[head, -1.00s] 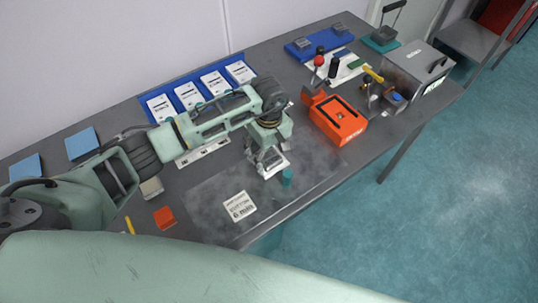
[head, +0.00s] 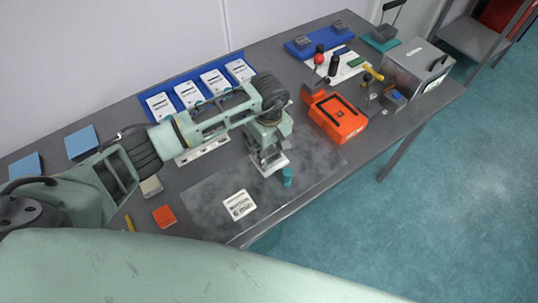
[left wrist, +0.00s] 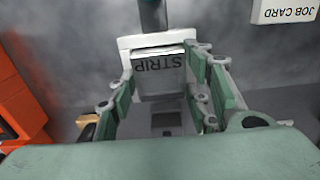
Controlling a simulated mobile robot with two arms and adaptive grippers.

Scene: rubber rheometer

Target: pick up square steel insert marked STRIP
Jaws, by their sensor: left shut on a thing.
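The square steel insert marked STRIP (left wrist: 160,75) shows in the left wrist view, its lettering upside down. My left gripper (left wrist: 162,88) is shut on it, with one green finger at each side. A white holder (left wrist: 128,42) shows around the insert's far edge; I cannot tell whether the insert still touches it. In the head view, my left gripper (head: 267,159) points down at the white holder (head: 272,170), and its fingers largely hide the insert there. My right gripper is not in view.
A teal cylinder (head: 287,177) stands close beside the holder. A white job card (head: 239,205) lies to the left on the grey mat. An orange box (head: 338,119) stands to the right. A blue tray (head: 156,94) with several white cards is behind my arm.

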